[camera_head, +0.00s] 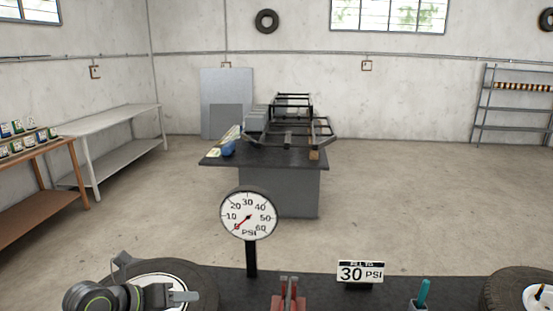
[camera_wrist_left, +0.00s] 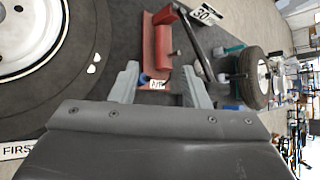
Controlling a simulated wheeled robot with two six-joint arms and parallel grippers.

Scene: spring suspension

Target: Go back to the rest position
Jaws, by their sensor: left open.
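My left gripper (camera_head: 193,296) reaches in from the lower left in the head view, above the tyre (camera_head: 208,283) with a white wheel centre. In the left wrist view its two fingers (camera_wrist_left: 160,78) stand apart and open. Nothing is held between them. Beyond the fingertips lies a red device (camera_wrist_left: 162,50) with a dark bar, and a small white "AIR" label (camera_wrist_left: 157,84) shows between the fingers. The red device also shows at the bottom middle of the head view (camera_head: 288,303). My right gripper is not in view.
A round gauge (camera_head: 248,215) stands on a post, its red needle near zero. A "30 PSI" sign (camera_head: 360,272), a teal item (camera_head: 424,291) and another tyre (camera_head: 497,288) are to the right. A dark table (camera_head: 222,160) with a metal frame stands beyond clear floor.

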